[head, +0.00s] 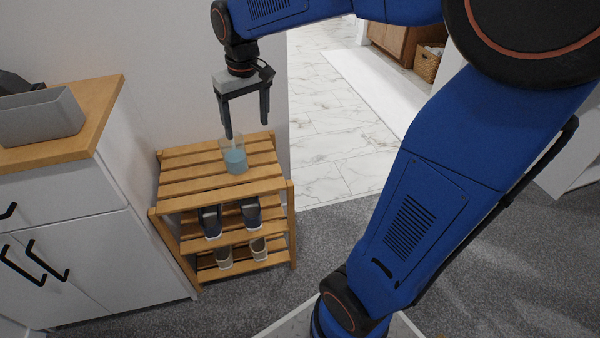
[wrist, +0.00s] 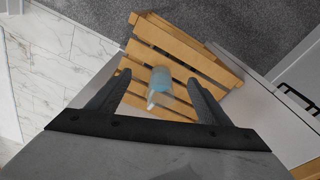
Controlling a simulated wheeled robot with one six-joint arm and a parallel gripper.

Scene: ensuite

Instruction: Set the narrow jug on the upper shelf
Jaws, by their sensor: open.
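A small jug (head: 235,158), clear at the top and blue below, stands upright on the top slats of a wooden slatted rack (head: 187,172). It also shows in the wrist view (wrist: 160,82), between and beyond the fingers. My gripper (head: 247,120) is open and points down above the jug, with its fingers apart from it in the wrist view (wrist: 156,100). In the head view one fingertip comes close to the jug's top; I cannot tell whether they touch. The rack's lower shelves hold shoes (head: 231,219).
A white cabinet (head: 75,235) with a wooden top stands left of the rack, with a grey bin (head: 40,117) on it. A wall rises behind the rack. Grey carpet (head: 400,285) lies in front, and a marble-tiled passage (head: 335,120) opens to the right.

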